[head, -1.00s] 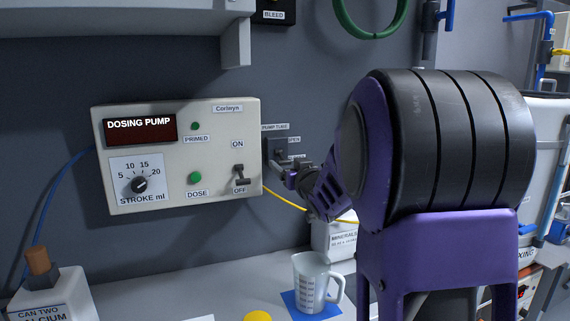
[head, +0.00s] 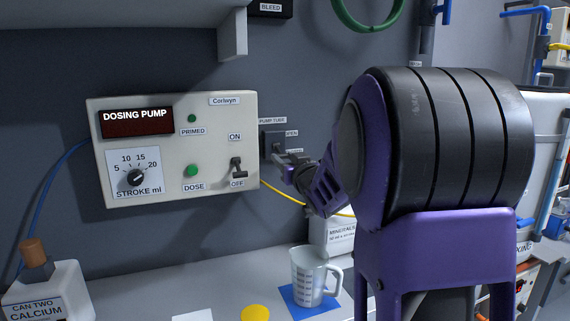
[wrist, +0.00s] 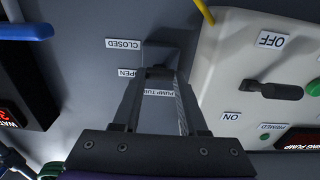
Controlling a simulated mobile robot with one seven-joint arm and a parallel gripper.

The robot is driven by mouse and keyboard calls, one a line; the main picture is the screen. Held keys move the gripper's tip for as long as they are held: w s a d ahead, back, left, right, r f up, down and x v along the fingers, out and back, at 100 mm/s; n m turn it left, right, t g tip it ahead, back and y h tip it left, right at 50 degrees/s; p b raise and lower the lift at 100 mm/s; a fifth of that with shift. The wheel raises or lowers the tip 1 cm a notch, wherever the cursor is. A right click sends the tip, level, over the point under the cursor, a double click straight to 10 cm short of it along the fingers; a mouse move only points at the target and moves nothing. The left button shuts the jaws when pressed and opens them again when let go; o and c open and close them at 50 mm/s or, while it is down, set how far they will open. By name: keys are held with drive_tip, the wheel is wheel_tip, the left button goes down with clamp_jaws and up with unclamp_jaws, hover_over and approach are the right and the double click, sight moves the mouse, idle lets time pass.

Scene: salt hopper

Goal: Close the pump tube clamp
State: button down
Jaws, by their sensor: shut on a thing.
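The pump tube clamp (head: 271,140) is a dark block on the wall, just right of the dosing pump box. Beside it are the OPEN label (wrist: 130,73) and the CLOSED label (wrist: 123,43), which read upside down in the wrist view. My gripper (head: 281,158) reaches the lower part of the clamp from the right.
The dosing pump box (head: 220,120), with a dial and toggle switch (head: 237,168), is close on the left. A yellow tube (head: 285,194) runs below the clamp. A measuring jug (head: 309,275) stands on a blue mat on the bench below. A shelf (head: 233,35) overhangs at upper left.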

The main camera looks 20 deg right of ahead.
drive_tip(key=t+b, duration=0.1)
drive_tip(key=b, duration=0.2)
drive_tip(key=shift+w+f, duration=0.1)
drive_tip(key=shift+f, duration=0.25)
drive_tip(key=shift+r, duration=0.15)
drive_tip(key=shift+c, duration=2.2)
unclamp_jaws()
drive_tip(key=shift+f, duration=0.2)
